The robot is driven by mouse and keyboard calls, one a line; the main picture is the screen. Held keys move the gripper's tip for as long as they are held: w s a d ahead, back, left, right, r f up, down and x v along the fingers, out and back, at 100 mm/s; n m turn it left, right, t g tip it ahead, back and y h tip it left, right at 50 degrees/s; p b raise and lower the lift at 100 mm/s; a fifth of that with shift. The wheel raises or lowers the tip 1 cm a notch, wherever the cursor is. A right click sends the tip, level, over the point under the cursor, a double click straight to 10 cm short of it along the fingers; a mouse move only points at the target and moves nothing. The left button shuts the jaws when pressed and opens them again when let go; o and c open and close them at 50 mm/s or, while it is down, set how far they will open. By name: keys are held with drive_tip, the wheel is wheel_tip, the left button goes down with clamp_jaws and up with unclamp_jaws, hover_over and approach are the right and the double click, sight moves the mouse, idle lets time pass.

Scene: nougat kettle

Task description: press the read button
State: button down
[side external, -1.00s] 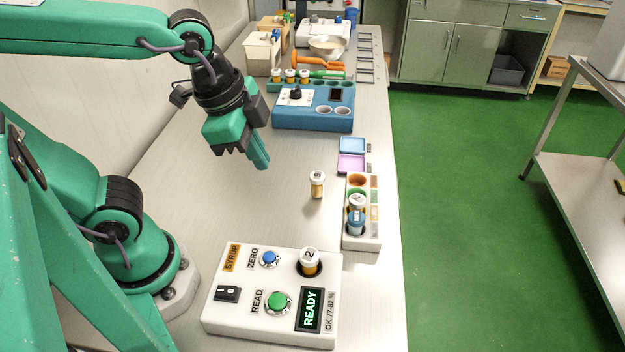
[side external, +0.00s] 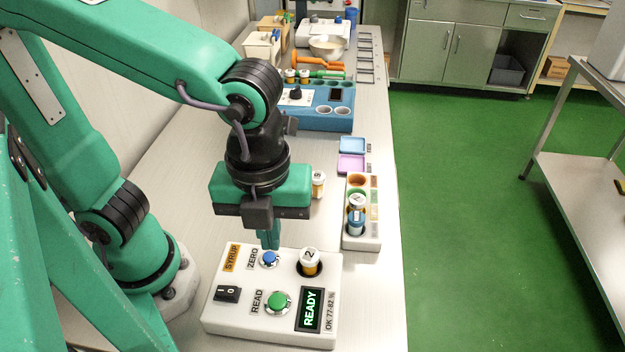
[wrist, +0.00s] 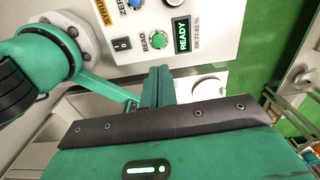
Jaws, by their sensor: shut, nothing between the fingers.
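The green READ button (side external: 279,302) sits on the white syrup meter box (side external: 225,318) at the front of the bench. It also shows in the wrist view (wrist: 158,40), beyond my fingertips. My gripper (side external: 268,240) is shut and empty, pointing down at the back edge of the box, behind the blue ZERO button (side external: 269,259). In the wrist view its closed fingers (wrist: 157,72) point toward the READ button, apart from it. The screen (side external: 310,310) reads READY. A vial marked 2 (side external: 310,260) stands in the box's socket.
A black rocker switch (side external: 227,293) is left of READ. A white rack (side external: 362,240) with a blue-banded vial stands to the right. Another vial (side external: 318,184) stands behind my gripper. A blue device (side external: 335,118) is farther back.

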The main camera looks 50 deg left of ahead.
sight(277, 300)
drive_tip(key=shift+s+d+m, duration=0.2)
drive_tip(key=shift+m, duration=0.1)
drive_tip(key=shift+f, duration=0.1)
drive_tip(key=shift+f, duration=6.95)
drive_tip(key=shift+s+a+f, duration=0.1)
drive_tip(key=shift+f, duration=0.95)
drive_tip(key=shift+r, duration=0.2)
wheel_tip(277, 300, up, 14)
drive_tip(key=shift+w+d, duration=0.2)
